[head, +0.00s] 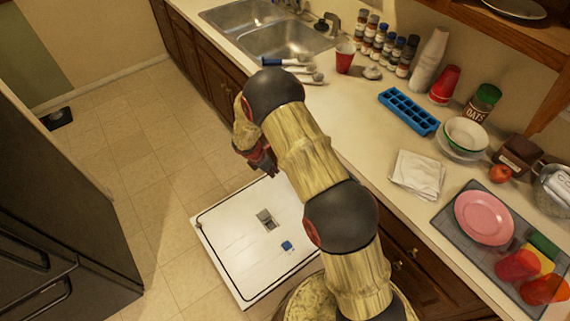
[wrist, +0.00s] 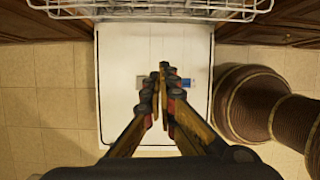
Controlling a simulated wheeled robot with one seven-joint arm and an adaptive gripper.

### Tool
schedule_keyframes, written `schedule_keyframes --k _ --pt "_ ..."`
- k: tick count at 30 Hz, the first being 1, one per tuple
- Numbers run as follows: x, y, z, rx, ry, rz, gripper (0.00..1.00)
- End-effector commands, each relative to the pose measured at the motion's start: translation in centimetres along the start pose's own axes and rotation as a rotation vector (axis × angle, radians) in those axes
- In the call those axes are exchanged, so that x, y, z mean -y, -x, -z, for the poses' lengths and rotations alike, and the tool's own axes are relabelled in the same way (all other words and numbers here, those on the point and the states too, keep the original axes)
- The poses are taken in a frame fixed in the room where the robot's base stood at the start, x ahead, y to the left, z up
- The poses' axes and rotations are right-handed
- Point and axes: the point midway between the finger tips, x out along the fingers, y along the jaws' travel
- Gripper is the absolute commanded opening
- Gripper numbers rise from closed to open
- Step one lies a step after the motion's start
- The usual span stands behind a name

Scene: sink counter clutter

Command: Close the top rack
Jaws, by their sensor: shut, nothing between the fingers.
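The top rack (wrist: 150,8) is a white wire rack along the upper edge of the wrist view, sticking out over the back of the open dishwasher door. The open dishwasher door (head: 235,225) lies flat and white above the floor in the head view, and it also shows in the wrist view (wrist: 122,60). My gripper (head: 271,168) is over the door's far part in the head view. In the wrist view my gripper (wrist: 164,68) is shut and empty, pointing toward the rack with a gap between. My arm hides the rack and dishwasher opening in the head view.
The counter holds a blue ice tray (head: 409,111), a red cup (head: 344,57), napkins (head: 417,174) and a pink plate (head: 484,217) on a mat. A dark fridge (head: 60,220) stands at left. Tiled floor (head: 150,140) lies free between.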

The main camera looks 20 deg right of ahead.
Motion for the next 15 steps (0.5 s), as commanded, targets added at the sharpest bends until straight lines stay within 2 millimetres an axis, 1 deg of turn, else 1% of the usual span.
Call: schedule_keyframes --k 1,2,3,6,8,9,10,12,14,15 --pt "0.1 -3.0 3.4 -0.004 0.044 0.017 0.00" --pt "-0.1 -4.2 4.9 -0.002 0.070 0.021 0.00" --pt "-0.4 -5.9 6.9 0.007 0.113 0.025 0.00" --pt "-0.5 -9.8 10.6 0.072 0.253 0.071 0.00" --pt "-0.3 -12.0 12.0 0.132 0.366 0.113 0.00" --pt "-0.2 -13.2 12.7 0.181 0.450 0.145 0.00" --pt "-0.2 -14.0 13.0 0.221 0.515 0.171 0.00" --pt "-0.3 -15.5 13.3 0.328 0.674 0.243 0.00" --pt "-0.8 -16.1 12.9 0.433 0.815 0.316 0.00" --pt "-1.3 -16.0 12.5 0.508 0.905 0.370 0.00"
